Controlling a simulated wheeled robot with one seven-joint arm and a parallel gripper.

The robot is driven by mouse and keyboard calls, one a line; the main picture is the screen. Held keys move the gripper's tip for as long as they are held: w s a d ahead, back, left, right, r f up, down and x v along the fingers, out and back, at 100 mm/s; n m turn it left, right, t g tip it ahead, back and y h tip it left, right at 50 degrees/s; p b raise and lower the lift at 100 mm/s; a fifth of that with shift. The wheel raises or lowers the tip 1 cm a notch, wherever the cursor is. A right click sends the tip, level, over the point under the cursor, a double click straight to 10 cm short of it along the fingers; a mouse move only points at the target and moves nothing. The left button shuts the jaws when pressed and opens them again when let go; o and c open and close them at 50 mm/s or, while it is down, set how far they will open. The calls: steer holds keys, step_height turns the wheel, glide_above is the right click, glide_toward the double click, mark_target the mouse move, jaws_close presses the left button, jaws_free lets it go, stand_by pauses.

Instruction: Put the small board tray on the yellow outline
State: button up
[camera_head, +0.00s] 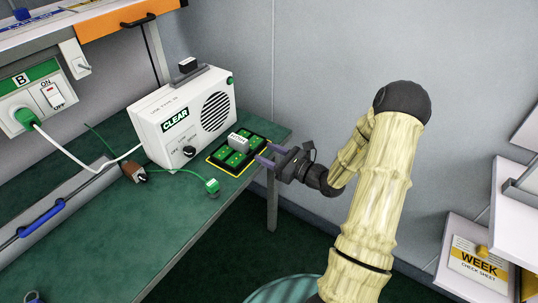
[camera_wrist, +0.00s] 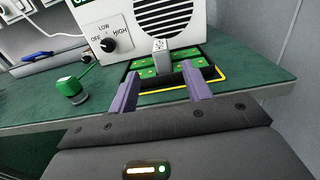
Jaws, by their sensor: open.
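The small board tray (camera_head: 250,136) is black, holds green boards and has a grey upright block on it. It sits on the green bench in front of the white fan box, and it also shows in the wrist view (camera_wrist: 206,71). The yellow outline (camera_head: 222,168) shows along the tray's near edges, and at its right side in the wrist view (camera_wrist: 219,78); the rest is hidden under or behind the tray. My gripper (camera_head: 263,154) is open, with its purple fingers at the tray's near right edge. The grey block stands beyond the fingertips, not between them.
The white fan box (camera_head: 185,120) stands right behind the tray. A green plug (camera_head: 212,186) with a cable lies to the left of the tray. The bench edge is close on the right, with a wall beyond. The front of the bench (camera_head: 130,240) is clear.

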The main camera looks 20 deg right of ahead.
steer(key=s+a+n+g, duration=1.3)
steer(key=s+n, duration=0.1)
steer(key=s+d+n+g+h, duration=0.2)
steer(key=s+d+n+h, duration=0.1)
steer(key=s+n+h, duration=0.45)
steer(key=d+r+n+t+h, duration=0.1)
steer(key=n, duration=0.1)
steer(key=w+d+r+n+t+h, duration=0.1)
steer(key=r+n, duration=0.1)
steer(key=n, duration=0.1)
steer(key=d+r+n+t+h, duration=0.1)
steer(key=n, duration=0.1)
steer(key=shift+w+r, duration=0.25)
steer(key=shift+r, duration=0.1)
